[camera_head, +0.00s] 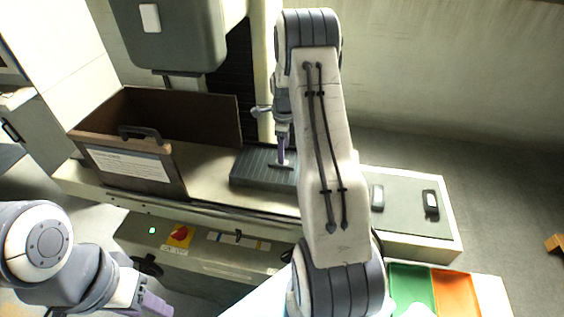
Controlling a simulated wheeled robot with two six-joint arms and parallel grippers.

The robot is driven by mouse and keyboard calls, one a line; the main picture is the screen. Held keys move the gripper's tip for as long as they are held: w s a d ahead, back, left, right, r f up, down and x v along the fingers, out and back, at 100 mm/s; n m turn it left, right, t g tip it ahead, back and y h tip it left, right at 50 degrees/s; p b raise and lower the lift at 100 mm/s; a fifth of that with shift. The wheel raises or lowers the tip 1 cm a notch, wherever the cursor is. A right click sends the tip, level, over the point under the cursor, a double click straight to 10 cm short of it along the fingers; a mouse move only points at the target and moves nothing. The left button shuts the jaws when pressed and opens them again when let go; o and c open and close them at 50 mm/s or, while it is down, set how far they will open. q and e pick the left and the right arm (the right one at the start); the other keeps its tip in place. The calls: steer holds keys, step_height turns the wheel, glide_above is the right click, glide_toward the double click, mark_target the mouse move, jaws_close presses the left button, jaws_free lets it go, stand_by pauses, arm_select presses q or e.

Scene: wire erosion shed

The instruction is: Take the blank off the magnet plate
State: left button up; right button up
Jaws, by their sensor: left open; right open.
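The magnet plate (246,170) is a dark grey ribbed block on the pale machine bed, partly hidden by my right arm. A small thin dark piece (278,167) shows on its top; I cannot tell whether it is the blank. My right gripper (282,157) points down over the plate with purple fingertips close to that piece. It is open, and whether it touches anything is unclear. My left gripper (155,304) is open, low at the bottom left, away from the plate, and partly cut off by the frame edge.
A brown open-topped box (130,168) with a handle and label stands left of the plate. The grey machine head (178,35) hangs behind. A red knob (180,235) is on the front panel. Green (411,288) and orange (456,292) trays lie at bottom right.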

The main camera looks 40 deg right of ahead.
mark_target(289, 164)
steer(key=f, duration=0.1)
steer(key=f+p, duration=0.2)
steer(key=shift+w+a+f, duration=0.1)
steer(key=shift+a+f, duration=0.15)
steer(key=shift+f, duration=0.55)
steer(key=shift+w, duration=0.1)
jaws_close()
